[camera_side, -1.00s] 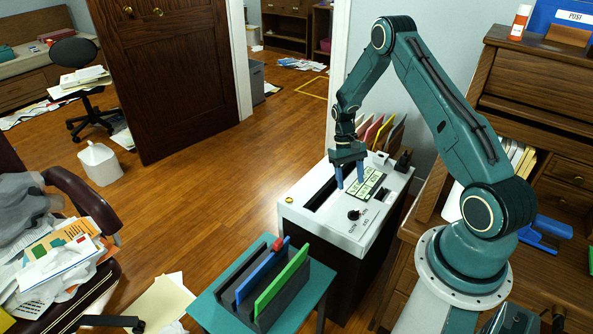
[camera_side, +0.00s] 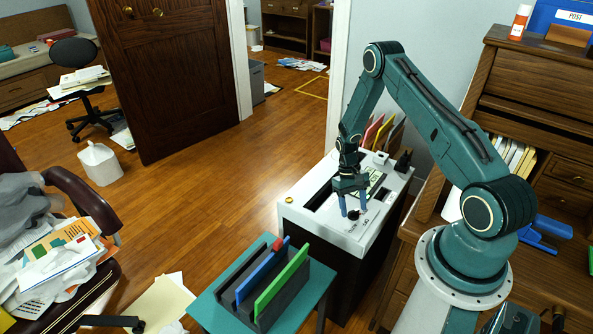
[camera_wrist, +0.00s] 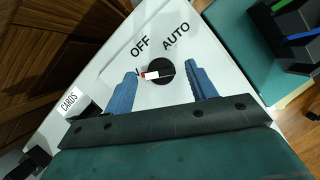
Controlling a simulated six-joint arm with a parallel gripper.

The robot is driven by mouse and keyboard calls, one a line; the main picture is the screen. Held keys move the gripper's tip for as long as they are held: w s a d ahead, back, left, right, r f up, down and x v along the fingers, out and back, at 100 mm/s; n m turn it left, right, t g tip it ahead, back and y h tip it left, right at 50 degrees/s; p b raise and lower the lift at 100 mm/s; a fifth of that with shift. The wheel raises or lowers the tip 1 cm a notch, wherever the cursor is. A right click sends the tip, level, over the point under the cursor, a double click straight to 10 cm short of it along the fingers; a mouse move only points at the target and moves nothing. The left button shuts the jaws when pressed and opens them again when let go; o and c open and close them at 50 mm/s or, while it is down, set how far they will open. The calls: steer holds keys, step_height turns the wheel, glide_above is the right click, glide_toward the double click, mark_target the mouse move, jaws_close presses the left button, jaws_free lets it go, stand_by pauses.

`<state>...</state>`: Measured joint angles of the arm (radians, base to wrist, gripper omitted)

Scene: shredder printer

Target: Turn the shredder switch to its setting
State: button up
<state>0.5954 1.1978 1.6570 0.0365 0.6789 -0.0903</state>
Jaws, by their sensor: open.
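The shredder (camera_side: 300,212) is a white-topped cabinet with a dark body. Its black round switch (camera_side: 353,215) is on the top panel, and it also shows in the wrist view (camera_wrist: 161,71). A white-and-red pointer mark on the knob points left, toward a label mostly hidden by a finger. The OFF label (camera_wrist: 140,46) and AUTO label (camera_wrist: 176,37) are readable beyond the knob. My gripper (camera_side: 352,207) is open above the switch. In the wrist view, its blue fingers (camera_wrist: 162,76) stand on either side of the knob, with visible gaps.
A teal side table (camera_side: 208,310) with a dark rack of blue and green folders stands in front of the shredder. A CARDS label (camera_wrist: 70,101) is on the panel. Colored folders (camera_side: 380,131) stand behind the shredder. A wooden desk (camera_side: 540,85) is at right.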

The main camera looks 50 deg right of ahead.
steer(key=c, duration=1)
steer(key=shift+d+m, duration=0.1)
steer(key=shift+m, duration=0.4)
steer(key=m, duration=0.2)
steer(key=m+t+y, duration=0.1)
steer(key=m, duration=0.1)
steer(key=shift+s+d+m+t+y, duration=0.15)
steer(key=shift+m+t+y, duration=0.15)
steer(key=m+t, duration=0.1)
steer(key=m, duration=0.2)
steer(key=m+t, duration=0.1)
steer(key=m, duration=0.2)
steer(key=shift+s+d+y, duration=0.1)
steer(key=shift+s+y, duration=0.05)
steer(key=shift+y, duration=0.15)
steer(key=o, duration=1)
